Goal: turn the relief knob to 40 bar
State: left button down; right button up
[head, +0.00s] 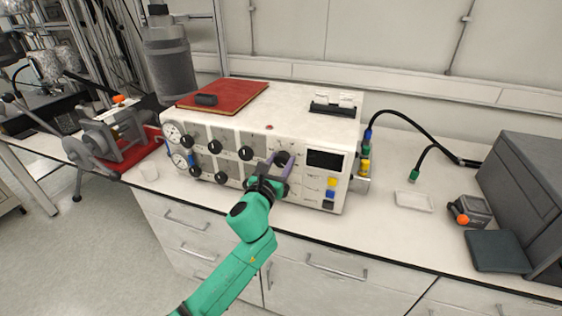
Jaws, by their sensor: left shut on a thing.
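A white pressure control unit (300,122) stands on the bench, its front panel facing me. The panel has several black knobs, including an upper one (246,153) and a lower one (220,178), with small markings too small to read. My left gripper (282,162), on the green arm, is at the panel's right part, left of the dark display. It is shut on a dark knob there, which I take for the relief knob; the gripper mostly hides it, and its pointer and setting cannot be read. My right gripper is not in view.
Two round gauges (173,132) sit at the panel's left edge. A dark display (325,160) and coloured buttons (330,194) are just right of my gripper. A red book (236,92) lies on top. Cables (405,122) run to a grey box (530,185) at right.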

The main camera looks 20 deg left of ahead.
pick_arm(q)
jog(key=n, duration=1.2)
jog(key=shift+a+n, duration=0.1)
jog(key=shift+n, duration=0.2)
jog(key=n, duration=0.3)
jog(key=shift+n, duration=0.4)
jog(key=n, duration=0.3)
jog(key=shift+f+n, duration=0.1)
jog(key=shift+n, duration=0.2)
jog(key=n, duration=0.3)
jog(key=shift+n, duration=0.3)
jog(key=n, duration=0.3)
jog(key=shift+f+n, duration=0.1)
jog(key=shift+n, duration=0.2)
jog(key=shift+f+n+p, duration=0.1)
jog(key=shift+n+p, duration=0.35)
jog(key=shift+n, duration=1.15)
